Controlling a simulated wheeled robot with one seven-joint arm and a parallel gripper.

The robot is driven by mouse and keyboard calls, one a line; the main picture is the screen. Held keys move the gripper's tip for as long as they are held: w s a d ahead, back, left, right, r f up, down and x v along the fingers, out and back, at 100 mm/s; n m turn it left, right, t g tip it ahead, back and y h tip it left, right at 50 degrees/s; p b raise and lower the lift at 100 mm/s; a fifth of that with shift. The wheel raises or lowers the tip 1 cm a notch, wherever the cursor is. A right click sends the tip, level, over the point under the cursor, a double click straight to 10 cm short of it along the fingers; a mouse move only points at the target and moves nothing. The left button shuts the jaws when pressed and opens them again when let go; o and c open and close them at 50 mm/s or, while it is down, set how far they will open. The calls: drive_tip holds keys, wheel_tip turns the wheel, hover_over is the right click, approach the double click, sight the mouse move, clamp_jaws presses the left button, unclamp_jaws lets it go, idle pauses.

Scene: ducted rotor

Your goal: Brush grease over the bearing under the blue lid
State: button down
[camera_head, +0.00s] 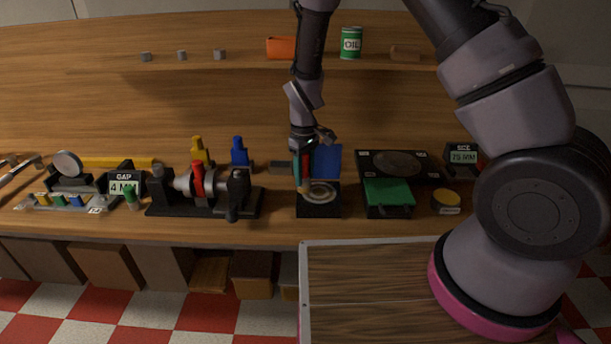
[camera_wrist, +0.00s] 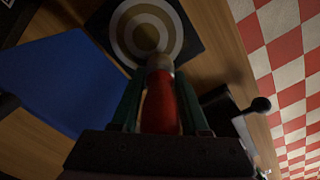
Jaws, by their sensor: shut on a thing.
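A blue lid (camera_head: 327,161) stands open at the back of a small black box (camera_head: 319,211). The bearing (camera_head: 321,193) shows as pale rings on top of that box. In the wrist view the bearing (camera_wrist: 128,39) is at the top and the blue lid (camera_wrist: 50,85) is at the left. My gripper (camera_head: 303,172) is shut on a brush (camera_wrist: 160,105) with a red handle and a tan tip. The brush points down and its tip overlaps the bearing's near edge in the wrist view. I cannot tell whether it touches.
A box with a green lid (camera_head: 388,191) and a round yellow-topped tin (camera_head: 446,200) stand to the right. A rotor stand (camera_head: 160,207) with a red clamp, and yellow and blue (camera_head: 239,152) pegs, stand to the left. A green oil can (camera_head: 350,43) is on the shelf.

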wheel_tip(320, 180, up, 3)
drive_tip(key=shift+d+f, duration=0.15)
drive_tip(key=shift+r, duration=2.7)
drive_tip(key=shift+s, duration=0.1)
